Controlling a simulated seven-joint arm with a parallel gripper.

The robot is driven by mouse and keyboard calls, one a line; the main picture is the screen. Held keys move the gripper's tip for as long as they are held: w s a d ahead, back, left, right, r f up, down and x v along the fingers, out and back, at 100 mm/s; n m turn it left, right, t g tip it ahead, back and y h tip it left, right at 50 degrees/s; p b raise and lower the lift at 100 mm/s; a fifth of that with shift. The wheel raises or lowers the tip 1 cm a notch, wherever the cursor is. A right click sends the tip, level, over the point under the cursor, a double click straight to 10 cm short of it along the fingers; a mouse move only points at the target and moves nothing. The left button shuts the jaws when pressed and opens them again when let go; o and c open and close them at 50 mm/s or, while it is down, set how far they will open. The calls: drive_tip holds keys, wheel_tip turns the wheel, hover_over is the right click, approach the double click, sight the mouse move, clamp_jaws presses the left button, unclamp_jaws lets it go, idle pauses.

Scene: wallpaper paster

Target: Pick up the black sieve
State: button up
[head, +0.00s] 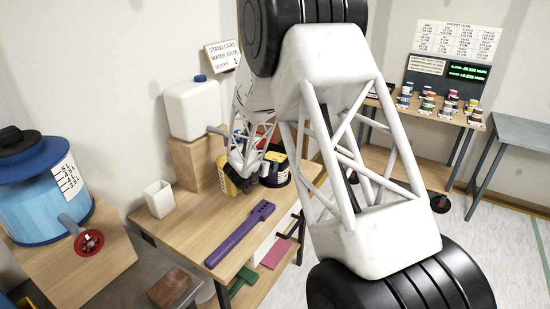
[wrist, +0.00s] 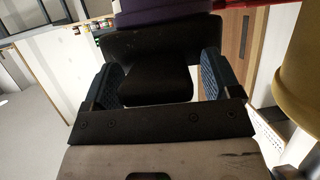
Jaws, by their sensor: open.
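I cannot clearly pick out the black sieve in the head view, where my arm covers much of the workbench. My gripper (head: 246,184) is low over the workbench there, beside a yellow container (head: 226,170) and a dark tub (head: 275,178). In the wrist view my gripper (wrist: 163,66) is open, with blue-grey pads on both fingers. A black shape (wrist: 150,72) shows between the fingers. I cannot tell whether it is the sieve or whether the fingers touch it.
A purple tool (head: 240,234) lies along the front of the workbench (head: 188,228). A white cup (head: 159,199) stands at left, near a white canister (head: 191,111) on a wooden block. A yellow surface (wrist: 299,70) is close at right in the wrist view.

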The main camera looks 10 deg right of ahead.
drive_tip(key=shift+c, duration=0.3)
drive_tip(key=c, duration=1)
drive_tip(key=shift+r, duration=0.2)
drive_tip(key=shift+r, duration=0.55)
wheel_tip(320, 180, up, 2)
drive_tip(key=shift+r, duration=0.1)
drive_tip(key=s, duration=0.5)
drive_tip(key=s+r, duration=0.1)
drive_tip(key=s, duration=1)
drive_tip(key=shift+r, duration=0.2)
